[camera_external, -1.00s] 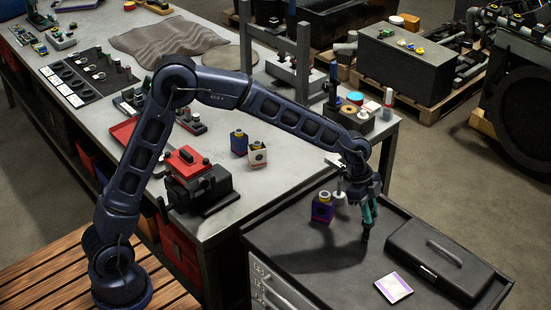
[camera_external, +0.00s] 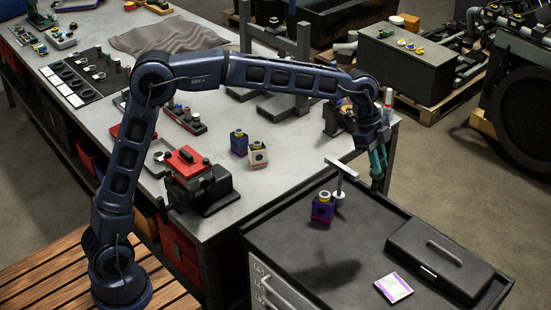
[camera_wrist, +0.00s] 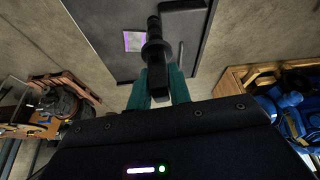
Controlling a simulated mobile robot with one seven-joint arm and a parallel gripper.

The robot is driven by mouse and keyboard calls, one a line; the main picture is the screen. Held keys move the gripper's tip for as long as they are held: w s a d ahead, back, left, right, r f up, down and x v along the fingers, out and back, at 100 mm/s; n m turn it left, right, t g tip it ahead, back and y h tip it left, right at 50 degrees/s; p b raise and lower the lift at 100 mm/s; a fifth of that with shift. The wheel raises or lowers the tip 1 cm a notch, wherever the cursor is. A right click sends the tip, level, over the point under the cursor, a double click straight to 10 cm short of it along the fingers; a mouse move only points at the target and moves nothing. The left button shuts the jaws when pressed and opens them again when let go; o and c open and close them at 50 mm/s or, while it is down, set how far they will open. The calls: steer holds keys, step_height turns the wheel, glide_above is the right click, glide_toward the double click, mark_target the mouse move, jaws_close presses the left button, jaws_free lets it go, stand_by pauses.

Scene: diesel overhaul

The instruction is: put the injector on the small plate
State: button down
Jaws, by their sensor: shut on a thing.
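My gripper (camera_external: 377,160) is raised above the far edge of the dark cart top, its teal fingers pointing down. It is shut on a dark, slim, stepped part that looks like the injector (camera_external: 377,184). In the wrist view, the injector (camera_wrist: 155,48) sticks out beyond the teal fingers (camera_wrist: 160,88). A small flat pale square with purple edging (camera_external: 393,289), perhaps the small plate, lies on the cart's near part. It also shows in the wrist view (camera_wrist: 132,41), left of the injector and apart from it.
A black case with a handle (camera_external: 440,258) lies right of the square on the cart top (camera_external: 290,240). A purple can (camera_external: 321,208) and a T-handled tool (camera_external: 340,180) stand at its far left. The cart's middle is clear. A red-topped vise (camera_external: 188,165) stands on the workbench.

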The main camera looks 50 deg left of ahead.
steer(key=s+d+r+m, duration=0.1)
steer(key=s+d, duration=0.3)
steer(key=d, duration=0.5)
steer(key=s+d+r+m, duration=0.1)
steer(key=s+d, duration=0.3)
steer(key=d, duration=0.5)
step_height(320, 180, down, 20)
steer(key=shift+g, duration=0.3)
steer(key=shift+a+f, duration=0.15)
steer(key=shift+f, duration=0.05)
steer(key=c, duration=1.3)
jaws_free()
